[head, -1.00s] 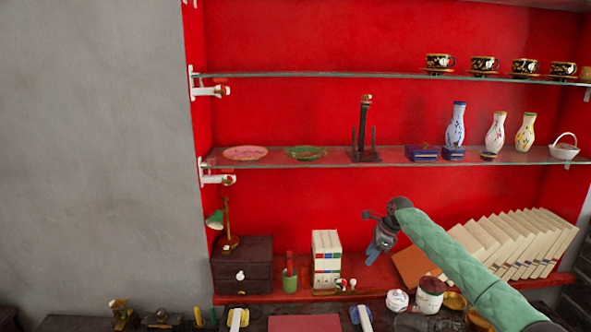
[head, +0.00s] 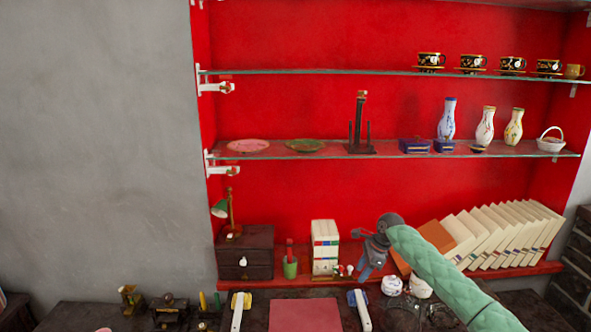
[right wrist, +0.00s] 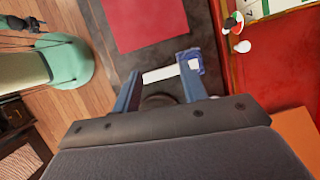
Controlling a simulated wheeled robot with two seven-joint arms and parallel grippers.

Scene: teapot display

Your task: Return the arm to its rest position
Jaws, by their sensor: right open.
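My right arm comes in from the lower right of the head view, with a green padded forearm. Its gripper (head: 369,268) hangs in front of the red shelf, pointing downward, right of the white box of books. In the right wrist view the two blue fingers (right wrist: 160,95) are spread apart with nothing held between them. Beyond them lies a white-handled thing with a blue end (right wrist: 178,70), which also shows in the head view (head: 361,308). My left gripper is not in view.
A dark table with a red mat (head: 305,314) is below. White jars (head: 392,286) stand near the gripper. Leaning books (head: 500,236) and a dark drawer box (head: 245,256) stand on the low shelf. Glass shelves (head: 400,149) hold vases, plates and cups above.

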